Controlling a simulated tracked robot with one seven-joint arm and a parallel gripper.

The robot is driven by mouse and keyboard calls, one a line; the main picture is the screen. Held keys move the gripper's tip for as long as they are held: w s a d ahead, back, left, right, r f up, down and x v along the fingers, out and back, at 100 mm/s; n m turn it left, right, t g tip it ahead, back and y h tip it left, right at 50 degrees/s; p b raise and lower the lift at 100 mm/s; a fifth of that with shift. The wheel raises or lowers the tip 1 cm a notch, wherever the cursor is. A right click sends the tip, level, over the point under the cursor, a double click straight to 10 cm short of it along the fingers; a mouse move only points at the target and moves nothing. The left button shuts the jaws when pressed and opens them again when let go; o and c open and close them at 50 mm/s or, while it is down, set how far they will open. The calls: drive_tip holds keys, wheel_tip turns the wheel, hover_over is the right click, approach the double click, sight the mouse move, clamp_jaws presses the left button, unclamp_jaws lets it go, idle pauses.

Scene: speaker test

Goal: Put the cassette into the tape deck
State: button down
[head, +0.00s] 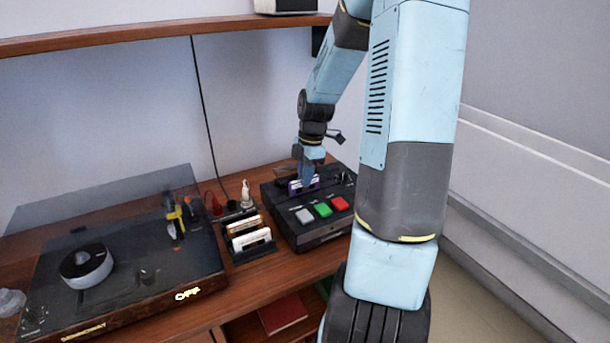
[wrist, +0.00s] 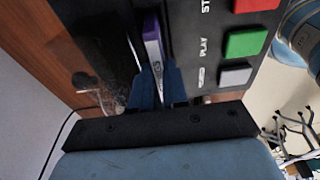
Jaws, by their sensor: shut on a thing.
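The black tape deck (head: 318,231) stands on the wooden surface, with grey, green and red buttons on its top front. My gripper (head: 304,181) points down over the deck's rear left part. It is shut on a purple and white cassette (head: 293,188), which stands on edge at the deck's bay. In the wrist view the cassette (wrist: 153,40) reaches from between my blue fingertips (wrist: 156,74) to the opening in the deck (wrist: 195,30). The fingers hide part of it, and I cannot tell how deep it sits.
A cassette rack (head: 248,240) with several cassettes stands left of the deck. A turntable (head: 130,265) with a raised clear lid fills the left. A white figurine (head: 246,194) stands behind the rack. A shelf (head: 150,38) runs above. A red book (head: 283,314) lies below.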

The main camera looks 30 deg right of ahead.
drive_tip(key=shift+f, duration=0.75)
idle(0.6)
drive_tip(key=c, duration=0.7)
unclamp_jaws()
drive_tip(key=shift+o, duration=0.2)
drive_tip(key=shift+r, duration=0.1)
drive_tip(key=shift+r, duration=2.4)
drive_tip(key=shift+r, duration=0.1)
